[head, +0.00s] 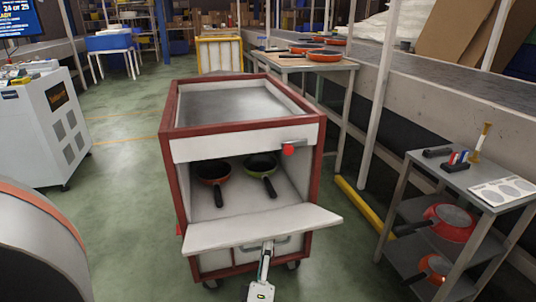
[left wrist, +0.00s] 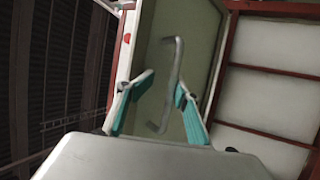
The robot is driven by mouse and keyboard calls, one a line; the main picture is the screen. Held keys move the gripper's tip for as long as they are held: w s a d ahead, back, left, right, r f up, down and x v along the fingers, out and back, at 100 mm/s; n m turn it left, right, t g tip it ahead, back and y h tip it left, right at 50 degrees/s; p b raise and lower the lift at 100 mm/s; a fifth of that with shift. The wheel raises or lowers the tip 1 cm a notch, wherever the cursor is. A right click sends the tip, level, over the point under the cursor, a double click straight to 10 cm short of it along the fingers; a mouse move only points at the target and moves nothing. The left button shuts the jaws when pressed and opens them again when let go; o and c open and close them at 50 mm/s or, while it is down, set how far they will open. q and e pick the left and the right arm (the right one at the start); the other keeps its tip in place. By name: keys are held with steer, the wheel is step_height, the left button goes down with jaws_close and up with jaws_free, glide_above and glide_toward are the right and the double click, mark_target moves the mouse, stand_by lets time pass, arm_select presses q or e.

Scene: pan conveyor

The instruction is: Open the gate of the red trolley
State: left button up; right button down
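The red trolley (head: 168,165) stands in the middle of the head view. Its white front gate (head: 255,229) is swung down and sticks outward, leaving the compartment open. A latch with a red knob (head: 288,150) is above the opening. My left gripper (head: 266,250) is below the gate's front edge, by a grey bar handle (head: 286,241). In the left wrist view, the fingers of my left gripper (left wrist: 164,84) are apart, and the handle (left wrist: 178,62) runs between them. I cannot tell whether they touch it. My right gripper is not in view.
Two pans (head: 212,172) (head: 260,166) sit inside the trolley. A grey side table (head: 460,180) with red pans on its lower shelves stands at the right. A white cabinet (head: 45,125) stands at the left. The green floor (head: 120,190) left of the trolley is clear.

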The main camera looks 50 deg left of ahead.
arm_select(q)
steer(key=shift+d+r, duration=0.25)
steer(key=shift+r, duration=0.1)
steer(key=s+d+f, duration=0.3)
steer(key=s+f, duration=0.2)
steer(key=f, duration=0.1)
steer(key=shift+s+d+f, duration=0.2)
steer(key=shift+d+f, duration=0.05)
steer(key=shift+f, duration=0.05)
stand_by(0.8)
steer(key=shift+s+d+f, duration=0.1)
steer(key=shift+d+f, duration=0.05)
stand_by(0.5)
